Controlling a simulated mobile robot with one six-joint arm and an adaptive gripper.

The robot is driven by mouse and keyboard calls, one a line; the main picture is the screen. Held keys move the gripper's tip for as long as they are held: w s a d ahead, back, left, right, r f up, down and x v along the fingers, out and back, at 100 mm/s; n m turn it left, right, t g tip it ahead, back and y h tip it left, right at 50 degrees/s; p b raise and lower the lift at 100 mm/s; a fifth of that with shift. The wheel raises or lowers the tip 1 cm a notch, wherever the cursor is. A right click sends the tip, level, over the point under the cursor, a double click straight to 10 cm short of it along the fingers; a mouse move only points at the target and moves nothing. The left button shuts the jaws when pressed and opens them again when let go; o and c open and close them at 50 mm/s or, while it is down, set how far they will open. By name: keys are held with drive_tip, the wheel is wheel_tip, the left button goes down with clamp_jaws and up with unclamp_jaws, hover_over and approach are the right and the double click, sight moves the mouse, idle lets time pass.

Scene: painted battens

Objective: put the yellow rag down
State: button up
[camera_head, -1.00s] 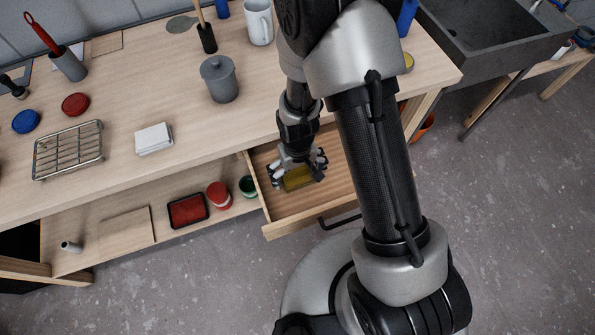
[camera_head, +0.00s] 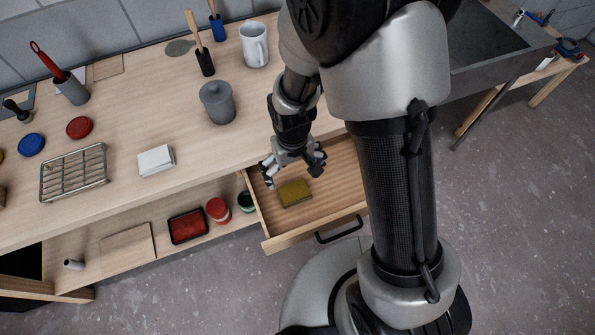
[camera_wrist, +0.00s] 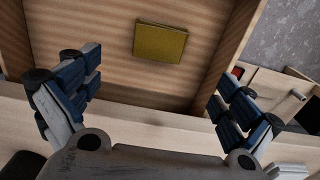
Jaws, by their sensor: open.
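The yellow rag (camera_head: 294,193) lies flat as a folded rectangle on the floor of the open wooden drawer (camera_head: 330,210). In the wrist view the rag (camera_wrist: 160,42) lies beyond my fingers, near the top middle, with bare drawer floor around it. My gripper (camera_head: 292,174) is open and empty, above the drawer and just behind the rag in the head view. In the wrist view its two blue-padded fingers (camera_wrist: 160,95) are spread wide, apart from the rag.
The drawer's front has a dark handle (camera_head: 340,230). On the worktop stand a grey lidded pot (camera_head: 217,103), a white cloth stack (camera_head: 156,161) and a wire rack (camera_head: 73,172). The shelf below holds a red paint tray (camera_head: 188,226) and a red tin (camera_head: 218,211).

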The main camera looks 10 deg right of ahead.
drive_tip(key=s+d+r+m+t, duration=0.1)
drive_tip(key=s+d+r, duration=0.15)
drive_tip(key=r, duration=0.55)
drive_tip(key=s+d+r+m+t, duration=0.1)
drive_tip(key=s+d+r, duration=0.15)
drive_tip(key=r, duration=0.55)
drive_tip(key=s+d+r+t, duration=0.15)
drive_tip(key=d+r, duration=0.25)
drive_tip(key=r, duration=0.4)
drive_tip(key=s+d+r+m+t, duration=0.1)
drive_tip(key=s+d+r, duration=0.1)
drive_tip(key=s+r, duration=0.2)
drive_tip(key=s, duration=0.3)
